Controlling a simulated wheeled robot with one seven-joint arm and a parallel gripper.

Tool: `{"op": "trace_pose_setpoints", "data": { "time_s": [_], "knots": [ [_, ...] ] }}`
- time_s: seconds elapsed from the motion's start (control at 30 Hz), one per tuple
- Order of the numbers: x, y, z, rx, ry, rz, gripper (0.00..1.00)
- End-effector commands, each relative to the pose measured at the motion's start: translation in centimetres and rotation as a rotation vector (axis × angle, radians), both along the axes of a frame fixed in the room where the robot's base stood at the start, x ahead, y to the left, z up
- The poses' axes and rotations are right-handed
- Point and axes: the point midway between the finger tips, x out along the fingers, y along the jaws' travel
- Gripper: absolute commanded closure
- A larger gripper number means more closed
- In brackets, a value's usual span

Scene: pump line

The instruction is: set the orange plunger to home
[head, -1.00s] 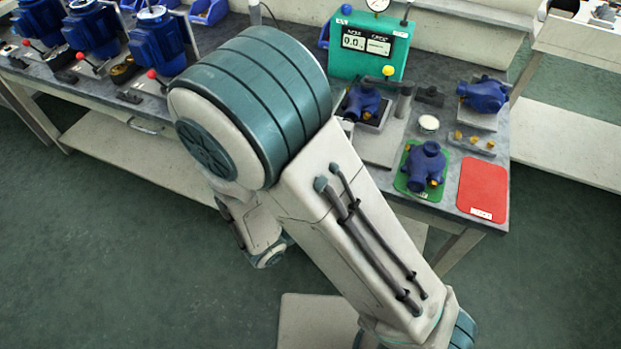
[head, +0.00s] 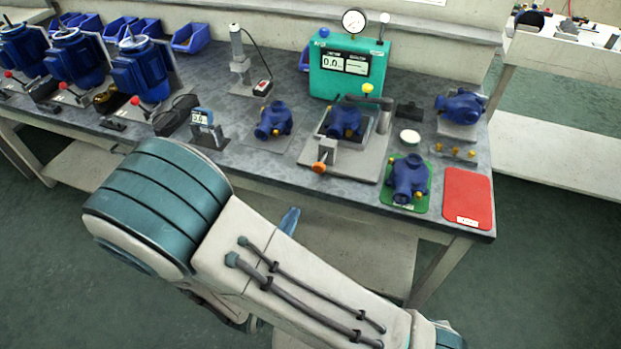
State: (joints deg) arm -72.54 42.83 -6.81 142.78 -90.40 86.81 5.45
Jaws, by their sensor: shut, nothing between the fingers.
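The orange plunger (head: 320,168) shows its round orange end at the front of a small grey block (head: 322,153) on the grey test fixture plate (head: 364,165). A blue pump (head: 345,120) sits in the fixture just behind it. I cannot tell from this view how far the plunger is pushed in or pulled out. My arm crosses the lower part of the head view, in front of the bench and apart from the plunger. My gripper's fingers do not show; the arm hides them.
A green tester (head: 347,72) with gauge stands behind the fixture. Right are a blue pump on a green mat (head: 408,205) and a red mat (head: 467,199). Left are another pump (head: 273,120), a small meter (head: 203,128) and blue motors (head: 140,70).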

Motion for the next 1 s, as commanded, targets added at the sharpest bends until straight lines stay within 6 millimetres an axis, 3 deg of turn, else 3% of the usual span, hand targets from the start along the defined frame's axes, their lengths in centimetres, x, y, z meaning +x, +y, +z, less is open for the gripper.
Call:
{"op": "trace_pose_setpoints", "data": {
  "time_s": [0.3,0.5,0.7,1.0],
  "knots": [
    [6.3,-2.9,0.2,-0.001,-0.001,-0.009,1.0],
    [9.5,-4.2,0.3,0.0,0.0,-0.008,1.0],
    [11.1,-4.8,0.3,0.001,0.001,-0.006,1.0],
    [11.3,-4.9,0.3,0.0,0.001,-0.005,1.0]
  ]
}}
